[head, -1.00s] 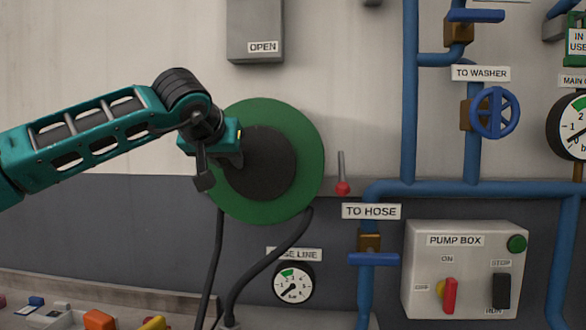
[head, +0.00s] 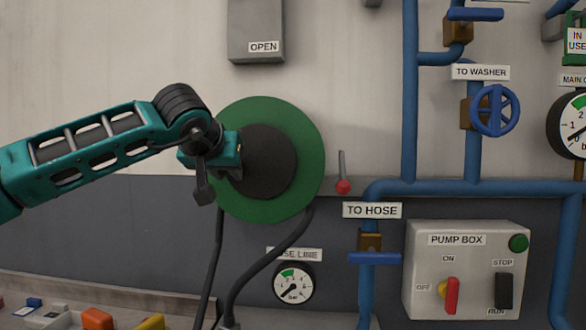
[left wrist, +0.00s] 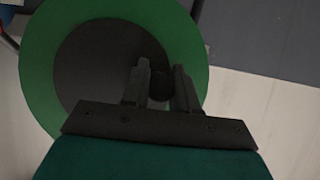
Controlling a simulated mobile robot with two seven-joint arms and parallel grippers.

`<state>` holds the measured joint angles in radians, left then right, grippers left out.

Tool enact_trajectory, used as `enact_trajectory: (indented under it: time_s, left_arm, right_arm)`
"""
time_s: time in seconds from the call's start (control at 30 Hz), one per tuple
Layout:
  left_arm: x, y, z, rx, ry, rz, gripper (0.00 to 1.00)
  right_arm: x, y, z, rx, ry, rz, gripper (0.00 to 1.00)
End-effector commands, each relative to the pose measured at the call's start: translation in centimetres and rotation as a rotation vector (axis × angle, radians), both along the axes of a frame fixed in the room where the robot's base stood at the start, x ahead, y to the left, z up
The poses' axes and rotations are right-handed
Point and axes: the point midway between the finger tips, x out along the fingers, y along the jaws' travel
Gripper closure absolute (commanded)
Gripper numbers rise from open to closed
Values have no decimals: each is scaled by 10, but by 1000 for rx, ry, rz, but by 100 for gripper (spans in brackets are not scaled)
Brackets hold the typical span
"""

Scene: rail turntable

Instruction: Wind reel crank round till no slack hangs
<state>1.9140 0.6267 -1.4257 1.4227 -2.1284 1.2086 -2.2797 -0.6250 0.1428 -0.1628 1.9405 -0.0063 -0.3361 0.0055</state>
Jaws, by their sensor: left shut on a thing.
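The hose reel is a green disc (head: 262,112) with a dark hub (head: 276,160), mounted on the wall left of centre. It also fills much of the left wrist view (left wrist: 40,75). My left gripper (head: 238,160) is at the left side of the hub. In the left wrist view its fingers (left wrist: 160,82) are shut on a dark round crank knob (left wrist: 159,88) near the hub's edge. In the head view the gripper hides the knob. Black hose (head: 262,261) hangs below the reel in two strands, one curving. My right gripper is not in view.
Right of the reel are a red-tipped lever (head: 342,186), blue pipes (head: 410,100) and a pump box (head: 465,270). A gauge (head: 293,283) sits below the reel. A grey box (head: 255,25) is above. Loose coloured items (head: 97,319) lie at lower left.

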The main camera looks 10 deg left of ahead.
Motion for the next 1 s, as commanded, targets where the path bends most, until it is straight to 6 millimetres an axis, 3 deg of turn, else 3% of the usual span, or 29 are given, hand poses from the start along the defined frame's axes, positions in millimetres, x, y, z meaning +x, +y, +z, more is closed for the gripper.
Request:
enact_trajectory:
  time_s: [0.5,1.0]
  left_arm:
    - [0,-7,-20,9,15,-6,100]
    - [0,-11,-21,1,4,-4,100]
  right_arm:
    - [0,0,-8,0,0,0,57]
    - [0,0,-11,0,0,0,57]
